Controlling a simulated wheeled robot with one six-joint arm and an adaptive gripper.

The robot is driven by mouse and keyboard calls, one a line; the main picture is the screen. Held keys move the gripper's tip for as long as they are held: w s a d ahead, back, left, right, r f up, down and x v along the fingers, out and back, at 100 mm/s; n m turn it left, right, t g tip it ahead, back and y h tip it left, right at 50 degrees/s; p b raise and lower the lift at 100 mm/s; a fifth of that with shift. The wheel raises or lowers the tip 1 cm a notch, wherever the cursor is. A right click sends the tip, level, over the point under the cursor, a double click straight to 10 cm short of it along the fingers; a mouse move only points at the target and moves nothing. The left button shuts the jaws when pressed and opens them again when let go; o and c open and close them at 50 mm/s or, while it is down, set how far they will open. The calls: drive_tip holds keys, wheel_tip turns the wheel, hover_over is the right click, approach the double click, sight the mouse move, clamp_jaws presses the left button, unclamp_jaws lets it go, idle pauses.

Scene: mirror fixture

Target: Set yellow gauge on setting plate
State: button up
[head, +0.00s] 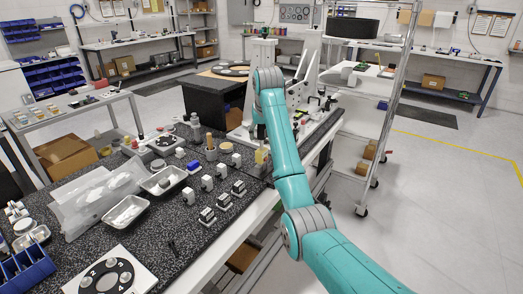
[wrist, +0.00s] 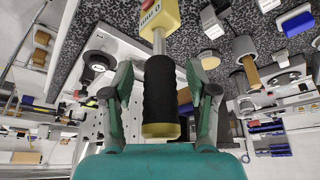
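The yellow gauge (wrist: 157,16) shows in the wrist view, with a metal stem and a black ribbed handle (wrist: 160,88) pointing toward the camera. In the head view a small yellow part (head: 261,156) shows just below my gripper (head: 259,133). My gripper (wrist: 160,72) has one finger on each side of the black handle, with narrow gaps visible, so it looks open around the handle. I cannot tell for sure which item is the setting plate. A white plate with a black numbered disc (head: 92,284) lies at the front left of the bench.
The speckled bench (head: 160,215) holds several small blocks (head: 207,216), a metal tray (head: 126,211) and blue bins (head: 24,274). A white fixture frame (head: 306,62) stands beyond my gripper. A wheeled ladder rack (head: 384,115) stands to the right.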

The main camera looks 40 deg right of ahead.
wheel_tip(320, 180, up, 10)
idle(0.7)
idle(0.5)
